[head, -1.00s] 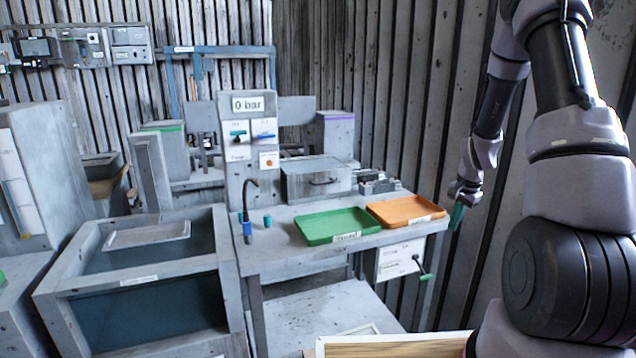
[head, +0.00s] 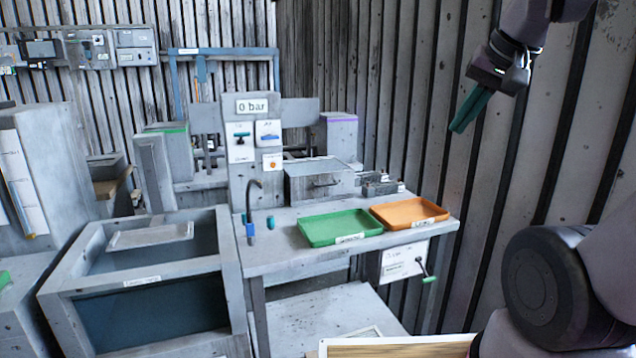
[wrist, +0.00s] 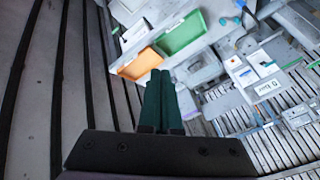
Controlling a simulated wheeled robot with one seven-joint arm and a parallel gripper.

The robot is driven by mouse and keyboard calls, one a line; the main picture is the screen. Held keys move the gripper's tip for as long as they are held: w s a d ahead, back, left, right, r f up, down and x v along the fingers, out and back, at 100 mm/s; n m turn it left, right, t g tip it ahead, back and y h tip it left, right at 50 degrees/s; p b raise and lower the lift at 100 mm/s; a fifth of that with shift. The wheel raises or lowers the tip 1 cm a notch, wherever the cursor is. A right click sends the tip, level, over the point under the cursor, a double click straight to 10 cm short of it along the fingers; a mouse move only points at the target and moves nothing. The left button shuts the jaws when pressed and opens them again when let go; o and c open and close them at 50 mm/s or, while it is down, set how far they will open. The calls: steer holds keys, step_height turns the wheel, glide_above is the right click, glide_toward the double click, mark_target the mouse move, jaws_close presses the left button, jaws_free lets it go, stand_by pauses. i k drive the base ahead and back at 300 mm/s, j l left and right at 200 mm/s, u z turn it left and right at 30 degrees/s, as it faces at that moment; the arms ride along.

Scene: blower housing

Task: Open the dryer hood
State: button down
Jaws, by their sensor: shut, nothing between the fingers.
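The dryer hood is probably the grey box (head: 318,182) with a dark handle on its front, at the back of the workbench in the head view; I cannot read a label on it. Its lid looks down. In the wrist view a grey box (wrist: 198,70) shows beyond the fingers, beside the green tray. My gripper (head: 470,110) is raised in front of the ribbed wall, above and to the right of the bench, well apart from the box. Its green fingers (wrist: 160,98) are together with nothing between them.
A green tray (head: 340,228) and an orange tray (head: 410,213) lie on the bench's front right. A dark curved spout (head: 250,205) stands left of the box. An upright panel (head: 255,150) reading "0 bar" rises behind. A crank handle (head: 427,272) sticks out below the bench.

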mark_target(341, 181)
steer(key=i+j+u, duration=0.3)
steer(key=i+j, duration=0.5)
